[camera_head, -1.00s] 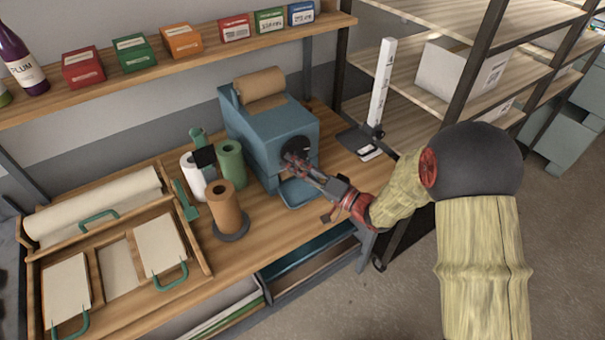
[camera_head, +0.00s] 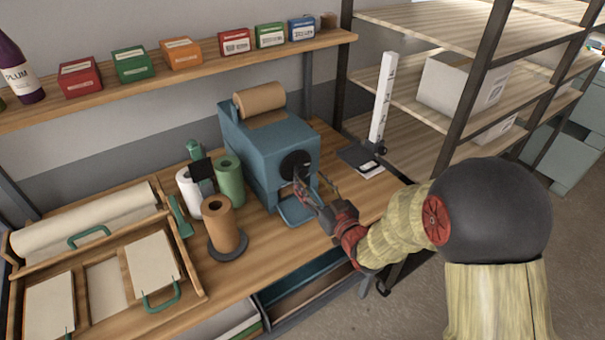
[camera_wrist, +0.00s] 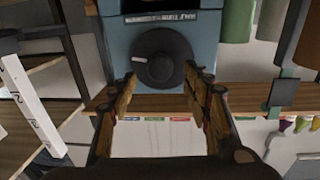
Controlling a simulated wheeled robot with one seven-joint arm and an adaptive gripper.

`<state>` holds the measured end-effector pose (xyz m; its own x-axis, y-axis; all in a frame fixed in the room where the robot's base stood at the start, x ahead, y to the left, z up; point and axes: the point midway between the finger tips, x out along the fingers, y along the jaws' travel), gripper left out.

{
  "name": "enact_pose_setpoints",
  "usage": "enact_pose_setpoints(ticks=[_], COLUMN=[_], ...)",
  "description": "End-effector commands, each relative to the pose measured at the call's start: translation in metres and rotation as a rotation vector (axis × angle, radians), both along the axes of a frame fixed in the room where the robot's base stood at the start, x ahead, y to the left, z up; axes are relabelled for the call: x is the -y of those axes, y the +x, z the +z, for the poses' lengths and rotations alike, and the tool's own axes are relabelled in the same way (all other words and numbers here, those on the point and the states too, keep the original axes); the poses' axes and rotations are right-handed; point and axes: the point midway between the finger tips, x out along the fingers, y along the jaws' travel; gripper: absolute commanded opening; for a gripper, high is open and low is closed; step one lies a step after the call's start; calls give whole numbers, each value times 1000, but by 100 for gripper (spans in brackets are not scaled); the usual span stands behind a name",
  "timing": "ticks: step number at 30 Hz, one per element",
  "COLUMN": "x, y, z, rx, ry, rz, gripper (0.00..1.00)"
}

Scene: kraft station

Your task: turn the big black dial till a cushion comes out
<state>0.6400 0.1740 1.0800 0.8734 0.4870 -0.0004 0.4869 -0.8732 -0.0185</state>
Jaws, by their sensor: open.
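The big black dial (camera_head: 291,165) is on the front of the blue machine (camera_head: 262,140), which carries a brown paper roll (camera_head: 260,101) on top. In the upside-down wrist view the round dial (camera_wrist: 168,60) has a white mark at its left edge. A label (camera_wrist: 160,17) above it there is too small to read surely. My gripper (camera_head: 314,179) is open in front of the dial. In the wrist view its fingertips (camera_wrist: 160,80) are on either side of the dial's lower part, apart from each other. Contact with the dial cannot be told. No cushion is in view.
A blue tray (camera_head: 296,212) is below the dial. Paper rolls (camera_head: 229,180) stand left of the machine. A white upright ruler (camera_head: 383,98) on a dark base stands to its right. Wooden shelving (camera_head: 410,120) is at the right, and a shelf of boxes (camera_head: 182,55) behind.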

Motion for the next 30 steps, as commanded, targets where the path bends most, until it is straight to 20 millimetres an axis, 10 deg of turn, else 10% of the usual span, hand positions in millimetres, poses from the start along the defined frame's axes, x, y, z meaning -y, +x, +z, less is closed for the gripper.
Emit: enact_pose_setpoints(ticks=[10,30], x=[-23,-25], y=[40,45], z=[-1,0], rx=[1,0], ry=[0,1], rz=[1,1], gripper=[48,31])
